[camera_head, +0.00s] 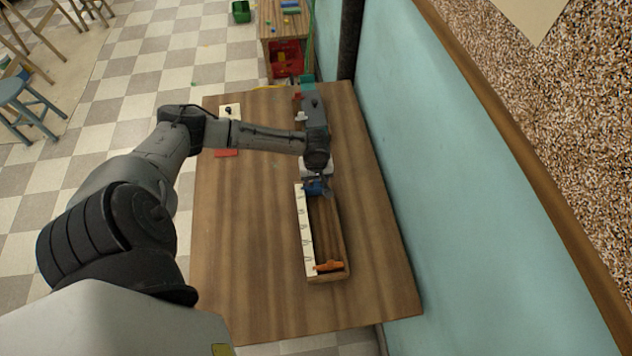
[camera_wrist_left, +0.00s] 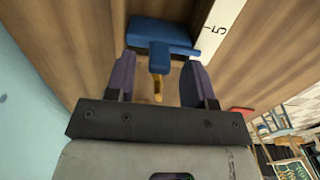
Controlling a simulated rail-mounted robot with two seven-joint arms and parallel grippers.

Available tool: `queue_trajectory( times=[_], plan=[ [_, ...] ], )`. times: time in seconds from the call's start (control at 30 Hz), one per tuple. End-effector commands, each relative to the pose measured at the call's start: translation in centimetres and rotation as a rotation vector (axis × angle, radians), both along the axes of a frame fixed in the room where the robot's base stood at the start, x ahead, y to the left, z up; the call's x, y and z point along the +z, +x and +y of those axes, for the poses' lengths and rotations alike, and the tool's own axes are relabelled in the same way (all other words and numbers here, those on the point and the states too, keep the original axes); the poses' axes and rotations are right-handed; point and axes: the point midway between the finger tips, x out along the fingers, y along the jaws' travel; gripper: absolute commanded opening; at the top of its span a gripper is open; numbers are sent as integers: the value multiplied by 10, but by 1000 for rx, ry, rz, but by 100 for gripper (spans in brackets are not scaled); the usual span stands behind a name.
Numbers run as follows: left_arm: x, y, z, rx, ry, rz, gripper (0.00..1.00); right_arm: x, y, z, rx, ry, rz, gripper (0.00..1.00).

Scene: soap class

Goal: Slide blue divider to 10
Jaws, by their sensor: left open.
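The blue divider (camera_head: 314,188) sits at the far end of a long wooden tray (camera_head: 345,246) with a white number scale (camera_head: 306,232) along its left side. In the left wrist view the blue divider (camera_wrist_left: 162,34) has a small knob, and a "5" shows on the scale (camera_wrist_left: 219,22) beside it. My left gripper (camera_head: 318,187) is over the divider; in the wrist view its purple fingers (camera_wrist_left: 159,65) are open, one on each side of the knob, with gaps visible. An orange divider (camera_head: 328,267) lies at the tray's near end. My right gripper is out of view.
The tray stands on a wooden table (camera_head: 240,250) beside a teal wall (camera_head: 440,170). A white plate with a dark knob (camera_head: 230,111) and a flat red piece (camera_head: 227,153) lie at the table's left. The table's near left is clear.

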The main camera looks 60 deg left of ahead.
Motion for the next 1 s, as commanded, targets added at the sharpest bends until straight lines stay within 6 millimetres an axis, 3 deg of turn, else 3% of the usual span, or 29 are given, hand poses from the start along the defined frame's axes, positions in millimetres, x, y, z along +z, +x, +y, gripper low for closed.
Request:
queue_trajectory(
  times=[0.23, 0.63, 1.0],
  plan=[
    [-19, 0, 0, 1, 0, 0, 49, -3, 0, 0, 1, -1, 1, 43],
    [-22, 0, 0, 0, 0, 0, 48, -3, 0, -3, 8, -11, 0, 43],
    [-22, 0, 0, 0, 0, 0, 13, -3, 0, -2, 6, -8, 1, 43]
  ],
)
